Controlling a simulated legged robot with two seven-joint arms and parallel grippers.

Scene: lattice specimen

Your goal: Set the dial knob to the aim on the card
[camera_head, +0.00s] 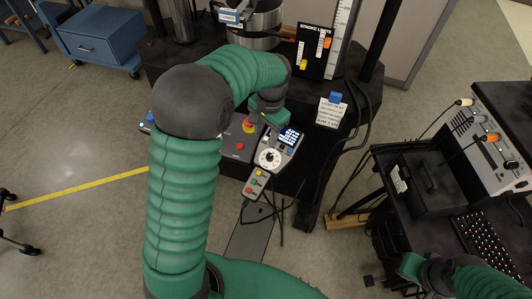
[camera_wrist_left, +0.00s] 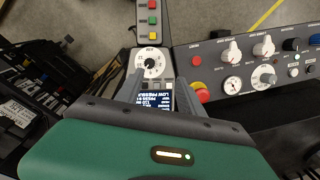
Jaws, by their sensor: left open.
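My left gripper (camera_head: 268,121) is above the panel. In the left wrist view its two fingers (camera_wrist_left: 159,80) are apart, with the dial just beyond them and nothing between them. My right gripper (camera_head: 412,264) is at lower right, its fingers unclear.
A red stop button (camera_wrist_left: 197,88) and a console with several knobs (camera_wrist_left: 248,67) lie right of the dial in the left wrist view. A button pendant (camera_head: 255,184) is below the panel. Black cables (camera_head: 335,170) hang right. A bench (camera_head: 440,170) stands at right.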

